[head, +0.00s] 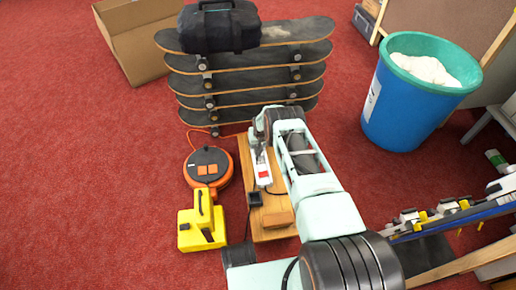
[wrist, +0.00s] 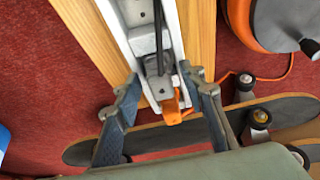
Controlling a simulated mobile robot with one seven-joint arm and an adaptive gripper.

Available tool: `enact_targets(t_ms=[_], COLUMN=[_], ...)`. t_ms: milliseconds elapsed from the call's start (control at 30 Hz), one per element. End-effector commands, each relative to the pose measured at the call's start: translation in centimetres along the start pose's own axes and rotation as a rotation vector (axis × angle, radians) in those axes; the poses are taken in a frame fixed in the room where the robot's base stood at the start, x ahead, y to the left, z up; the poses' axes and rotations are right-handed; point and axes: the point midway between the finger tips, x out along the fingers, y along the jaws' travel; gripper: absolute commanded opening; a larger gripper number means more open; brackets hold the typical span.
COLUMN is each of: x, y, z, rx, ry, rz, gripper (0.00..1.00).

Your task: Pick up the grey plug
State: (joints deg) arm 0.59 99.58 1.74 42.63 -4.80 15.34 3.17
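A small grey plug (wrist: 153,68) with a black cable sits on a white strip (wrist: 119,12) in the wrist view. An orange piece (wrist: 171,108) lies just below it, at the strip's end. My gripper (wrist: 161,76) is open, with one finger on either side of the plug and a gap to each. I cannot tell how deep the fingertips reach. In the head view the strip (head: 263,172) shows on a wooden board (head: 243,155), and my arm hides the plug.
An orange cable reel (head: 208,167) and a yellow case (head: 201,225) stand left of the board. Stacked skateboards (head: 250,80) rise close behind it. A blue bucket (head: 410,98) stands at the right. Red carpet is free at the left.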

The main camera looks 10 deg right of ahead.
Motion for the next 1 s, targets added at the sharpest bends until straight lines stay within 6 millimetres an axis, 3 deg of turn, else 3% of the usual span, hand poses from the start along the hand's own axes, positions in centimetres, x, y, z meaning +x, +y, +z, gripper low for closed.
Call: enact_targets(t_ms=[33,367,667,933,1000], x=[0.0,0.0,-0.3,-3.5,-4.0], y=[0.0,0.0,0.0,0.0,-0.2], z=[0.0,0.0,-0.2,-1.6,-1.1], rx=[0.000,0.000,0.000,0.000,-0.001], ry=[0.000,0.001,0.001,0.003,-0.001], rz=[0.000,0.000,0.000,0.000,-0.001], gripper=[0.34,0.00,0.00,0.00,0.00])
